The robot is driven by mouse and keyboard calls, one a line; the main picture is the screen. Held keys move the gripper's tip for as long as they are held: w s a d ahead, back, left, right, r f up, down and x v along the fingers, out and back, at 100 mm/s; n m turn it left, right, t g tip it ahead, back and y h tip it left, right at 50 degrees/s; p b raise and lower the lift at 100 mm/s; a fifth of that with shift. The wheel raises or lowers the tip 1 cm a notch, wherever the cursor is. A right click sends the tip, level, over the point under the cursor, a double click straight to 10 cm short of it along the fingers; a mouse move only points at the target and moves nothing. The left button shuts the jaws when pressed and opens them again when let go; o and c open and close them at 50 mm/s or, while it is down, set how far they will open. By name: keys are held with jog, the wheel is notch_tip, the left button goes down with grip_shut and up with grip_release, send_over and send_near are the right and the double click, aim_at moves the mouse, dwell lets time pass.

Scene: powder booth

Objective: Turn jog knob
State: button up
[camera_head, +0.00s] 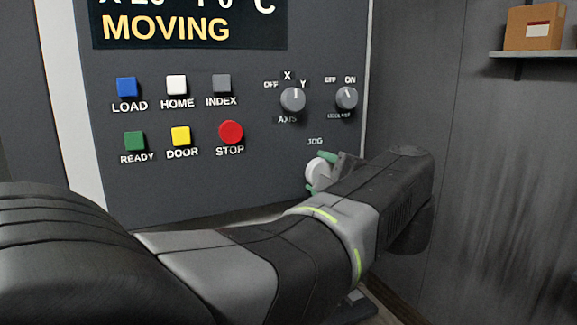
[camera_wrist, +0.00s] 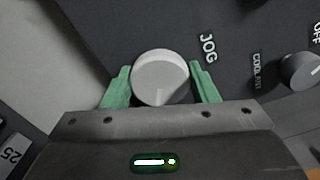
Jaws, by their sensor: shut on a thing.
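The jog knob (camera_head: 317,171) is a light grey round knob on the dark control panel, under the JOG label. In the wrist view the jog knob (camera_wrist: 160,77) sits between the two green fingers of my gripper (camera_wrist: 160,88), one on each side. In the head view my gripper (camera_head: 320,172) reaches the knob from the right, and my arm hides part of the panel below it. My gripper is shut on the knob. In the wrist view the JOG label appears turned on its side, to the right of the knob.
The panel also has an axis knob (camera_head: 292,99), a coolant knob (camera_head: 346,98) and several buttons, including a red STOP button (camera_head: 231,132). The display (camera_head: 190,25) reads MOVING. A cardboard box (camera_head: 533,27) stands on a shelf (camera_head: 530,54) at the upper right.

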jog(key=shift+m+p, duration=0.35)
jog(key=shift+m, duration=0.35)
jog(key=o, duration=1)
jog(key=shift+c, duration=0.2)
jog(key=shift+s, duration=0.1)
jog(key=b+v, duration=0.1)
jog(key=v, duration=1.2)
jog(key=shift+s, duration=0.3)
jog(key=shift+d, duration=0.1)
